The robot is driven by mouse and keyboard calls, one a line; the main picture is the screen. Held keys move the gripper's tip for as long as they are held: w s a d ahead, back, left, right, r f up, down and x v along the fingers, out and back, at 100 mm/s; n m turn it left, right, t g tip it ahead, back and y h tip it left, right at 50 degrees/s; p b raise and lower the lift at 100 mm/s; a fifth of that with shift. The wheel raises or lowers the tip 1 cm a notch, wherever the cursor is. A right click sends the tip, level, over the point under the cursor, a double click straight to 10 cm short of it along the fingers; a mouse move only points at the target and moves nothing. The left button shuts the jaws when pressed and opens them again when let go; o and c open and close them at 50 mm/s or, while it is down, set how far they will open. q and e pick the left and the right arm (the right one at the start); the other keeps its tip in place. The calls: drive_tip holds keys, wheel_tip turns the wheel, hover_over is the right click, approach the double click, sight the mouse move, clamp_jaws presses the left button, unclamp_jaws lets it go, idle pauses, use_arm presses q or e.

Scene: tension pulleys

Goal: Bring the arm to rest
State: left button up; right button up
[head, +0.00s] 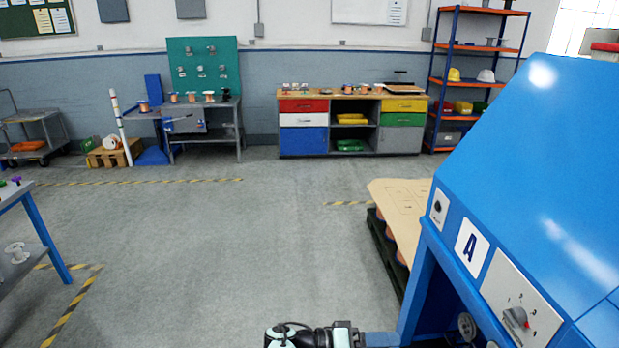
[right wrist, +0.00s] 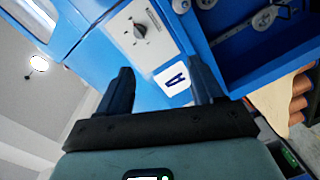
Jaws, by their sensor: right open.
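My right gripper (head: 382,339) is at the bottom edge of the head view, beside the lower left side of the blue machine (head: 540,170). In the right wrist view my right gripper (right wrist: 162,78) has its two dark fingers apart, with nothing between them. Its fingers point towards the machine's front, where the "A" label (right wrist: 173,80) and a knob panel (right wrist: 138,32) show. I cannot tell whether a finger touches the machine. My left gripper is not in the head view.
A pallet load with a cardboard top (head: 402,200) stands left of the machine. A blue-legged table (head: 40,235) is at the left edge. Workbenches (head: 350,125) and a shelf rack (head: 468,80) line the back wall. The middle floor is clear.

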drive_tip(key=s+d+f+n+g+y+p, duration=0.1)
drive_tip(key=d+f+y, duration=0.1)
drive_tip(key=d+f, duration=0.3)
drive_tip(key=s+d+f+n+y, duration=0.1)
drive_tip(key=d+f+n, duration=0.1)
drive_tip(key=f, duration=0.5)
drive_tip(key=s+d+f+n+g+y+p, duration=0.1)
drive_tip(key=s+f+g+y+p, duration=0.15)
drive_tip(key=s+f, duration=0.35)
drive_tip(key=s+d+f+n+g+y+p, duration=0.15)
drive_tip(key=s+f+y, duration=0.25)
drive_tip(key=f, duration=0.5)
drive_tip(key=s+a+f+m+g+y+p, duration=0.1)
drive_tip(key=s+a+f+y, duration=0.2)
drive_tip(key=s+f+y, duration=0.5)
use_arm(q)
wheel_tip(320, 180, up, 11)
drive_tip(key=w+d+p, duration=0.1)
drive_tip(key=p, duration=0.3)
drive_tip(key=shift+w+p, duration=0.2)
drive_tip(key=shift+p, duration=0.1)
use_arm(e)
drive_tip(key=s+a+r+m+t+y, duration=0.3)
drive_tip(key=s+a+r+m, duration=0.2)
drive_tip(key=s, duration=0.5)
drive_tip(key=shift+a+r+t, duration=0.2)
drive_tip(key=shift+a+t, duration=0.1)
drive_tip(key=shift+a, duration=0.9)
